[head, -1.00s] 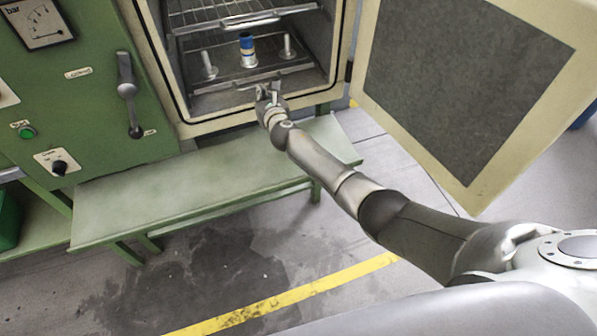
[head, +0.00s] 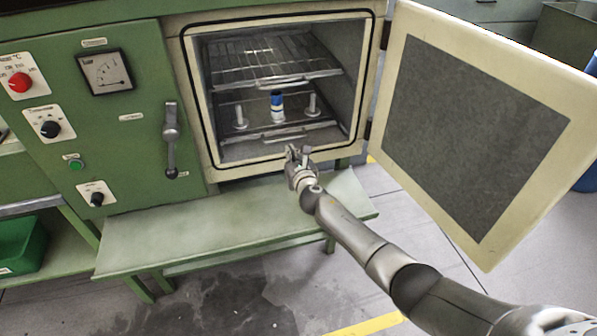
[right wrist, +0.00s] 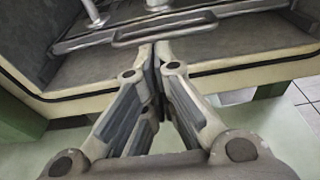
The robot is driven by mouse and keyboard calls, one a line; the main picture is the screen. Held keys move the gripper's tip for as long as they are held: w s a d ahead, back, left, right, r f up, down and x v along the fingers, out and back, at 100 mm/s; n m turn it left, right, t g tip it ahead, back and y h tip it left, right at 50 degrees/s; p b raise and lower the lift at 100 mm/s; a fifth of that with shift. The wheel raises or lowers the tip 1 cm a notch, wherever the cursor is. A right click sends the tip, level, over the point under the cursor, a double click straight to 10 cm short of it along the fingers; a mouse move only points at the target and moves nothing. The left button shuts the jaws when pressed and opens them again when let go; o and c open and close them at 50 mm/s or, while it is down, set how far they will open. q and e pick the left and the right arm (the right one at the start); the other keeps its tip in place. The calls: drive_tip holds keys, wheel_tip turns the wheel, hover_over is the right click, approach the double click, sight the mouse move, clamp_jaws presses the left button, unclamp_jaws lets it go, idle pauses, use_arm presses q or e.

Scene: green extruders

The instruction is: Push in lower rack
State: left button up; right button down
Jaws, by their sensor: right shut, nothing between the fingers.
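The lower rack (head: 262,130) is a metal tray inside the open oven chamber, with a handle (head: 284,137) on its front edge. It carries two silver posts and a blue-topped cylinder (head: 277,106). My right gripper (head: 298,152) is shut and empty in front of the chamber opening, just below the handle in the picture. In the right wrist view the handle (right wrist: 165,27) lies just beyond the closed fingertips (right wrist: 160,46); I cannot tell whether they touch. The rack sits within the chamber. My left gripper is not in view.
An upper wire rack (head: 272,62) sits above the lower one. The oven door (head: 575,115) stands wide open on the right. A green shelf (head: 170,240) juts out below the opening. A lever (head: 171,140) and control panel are on the left.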

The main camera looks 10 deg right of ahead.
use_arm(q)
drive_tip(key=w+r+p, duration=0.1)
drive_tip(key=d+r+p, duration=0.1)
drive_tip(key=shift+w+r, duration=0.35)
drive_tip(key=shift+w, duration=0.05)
use_arm(e)
drive_tip(key=s, duration=0.7)
drive_tip(key=shift+s+d+r, duration=0.3)
drive_tip(key=shift+d+r, duration=0.05)
